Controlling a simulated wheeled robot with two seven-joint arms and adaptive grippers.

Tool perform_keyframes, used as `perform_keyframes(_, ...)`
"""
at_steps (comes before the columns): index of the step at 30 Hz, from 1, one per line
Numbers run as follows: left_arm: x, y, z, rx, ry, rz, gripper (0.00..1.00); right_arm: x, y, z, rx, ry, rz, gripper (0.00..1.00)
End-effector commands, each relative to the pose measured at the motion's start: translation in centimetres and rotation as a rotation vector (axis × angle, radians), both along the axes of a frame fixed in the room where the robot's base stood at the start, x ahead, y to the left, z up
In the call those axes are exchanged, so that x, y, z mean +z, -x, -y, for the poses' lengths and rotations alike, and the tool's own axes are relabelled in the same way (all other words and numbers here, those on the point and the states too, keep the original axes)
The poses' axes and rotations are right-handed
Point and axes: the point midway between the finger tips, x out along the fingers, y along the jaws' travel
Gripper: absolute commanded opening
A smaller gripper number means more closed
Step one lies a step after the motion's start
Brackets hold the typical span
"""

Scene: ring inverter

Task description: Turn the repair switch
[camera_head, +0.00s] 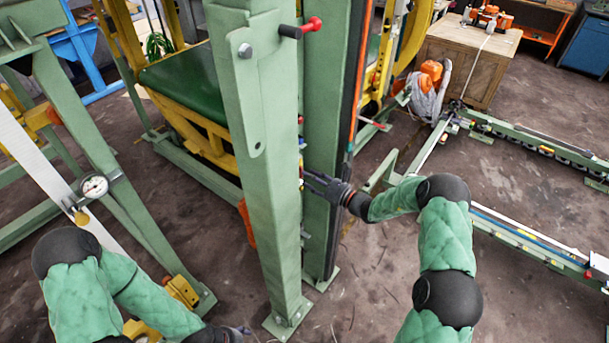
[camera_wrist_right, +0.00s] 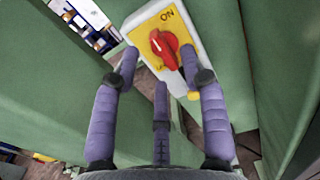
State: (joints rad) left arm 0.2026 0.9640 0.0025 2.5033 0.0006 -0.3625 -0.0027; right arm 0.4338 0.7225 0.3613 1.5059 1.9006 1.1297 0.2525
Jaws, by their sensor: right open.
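The repair switch shows in the right wrist view as a red rotary knob (camera_wrist_right: 165,50) on a yellow plate (camera_wrist_right: 148,26) marked ON, set on a pale box. The box is mounted between green steel faces. My right gripper (camera_wrist_right: 160,75) is open, with its purple-grey fingers pointing at the knob. One fingertip is left of the knob and one right of it; contact cannot be told. In the head view my right gripper (camera_head: 318,186) reaches left behind the green post, which hides the switch. My left gripper (camera_head: 238,331) is low near the bottom edge, and its fingers are unclear.
The tall green post (camera_head: 262,170) stands directly beside my right fingers. A red-tipped lever (camera_head: 300,28) sticks out above. A gauge (camera_head: 95,186) sits on the left frame.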

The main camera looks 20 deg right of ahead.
Motion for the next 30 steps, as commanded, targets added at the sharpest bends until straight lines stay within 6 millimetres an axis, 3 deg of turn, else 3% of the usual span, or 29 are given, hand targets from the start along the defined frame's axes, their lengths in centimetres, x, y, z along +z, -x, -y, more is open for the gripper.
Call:
perform_keyframes(6,0.0,0.0,0.0,0.0,0.0,0.0,0.69,0.0,-1.9,-1.5,0.002,0.001,0.001,0.44)
perform_keyframes(17,0.0,0.0,0.0,0.0,0.0,0.0,0.69,0.0,-2.3,-1.8,0.0,0.001,0.0,0.44)
perform_keyframes(18,0.0,0.0,0.0,0.0,0.0,0.0,0.69,0.0,-2.3,-1.8,0.0,0.001,0.0,0.41)
perform_keyframes(22,0.0,0.0,0.0,0.0,0.0,0.0,0.69,0.0,-2.3,-1.8,0.001,0.001,0.0,0.04)
perform_keyframes(23,0.0,0.0,0.0,0.0,0.0,0.0,0.69,0.0,-2.3,-1.8,0.001,0.001,0.0,0.0)
perform_keyframes(30,-0.1,0.0,0.0,0.0,0.0,0.0,0.69,0.0,-2.3,-1.8,0.001,0.005,0.003,0.0)
